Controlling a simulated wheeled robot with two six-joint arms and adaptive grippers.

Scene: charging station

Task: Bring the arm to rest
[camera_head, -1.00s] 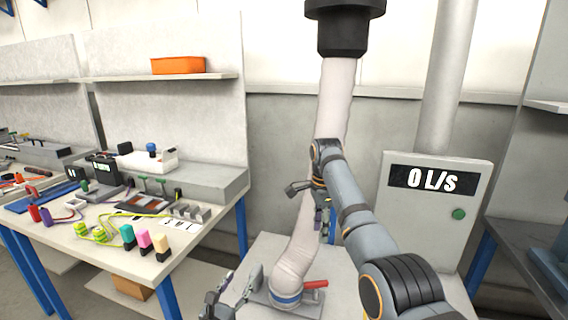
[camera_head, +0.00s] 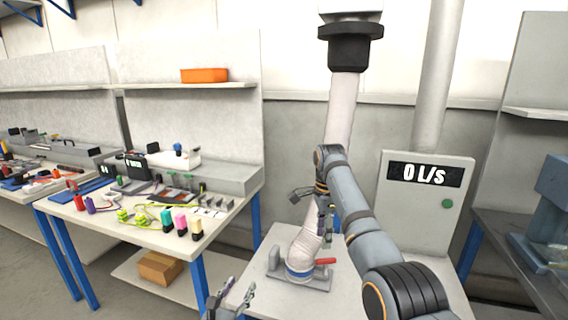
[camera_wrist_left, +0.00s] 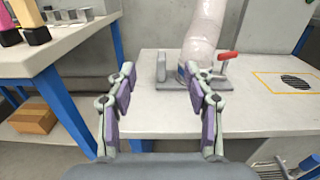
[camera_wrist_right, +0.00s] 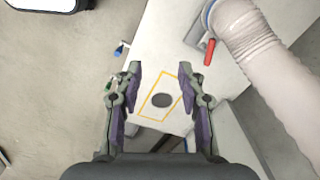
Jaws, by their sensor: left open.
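My left gripper (camera_head: 238,295) is low at the bottom edge of the head view, in front of the white table. In the left wrist view (camera_wrist_left: 161,78) its fingers are spread, with nothing between them. My right arm reaches forward from the lower right, and its gripper (camera_head: 311,208) hangs in front of the pale hose. In the right wrist view (camera_wrist_right: 158,82) its fingers are apart and empty. Below them is a yellow-outlined rectangle (camera_wrist_right: 180,77) with a dark round spot, on the white table.
The hose (camera_head: 343,108) ends in a grey base with a red handle (camera_head: 326,262) on the white table (camera_head: 262,258). A cluttered workbench (camera_head: 140,235) stands left. A cabinet (camera_head: 425,222) reading 0 L/S stands right, beside a dark bench (camera_head: 490,230).

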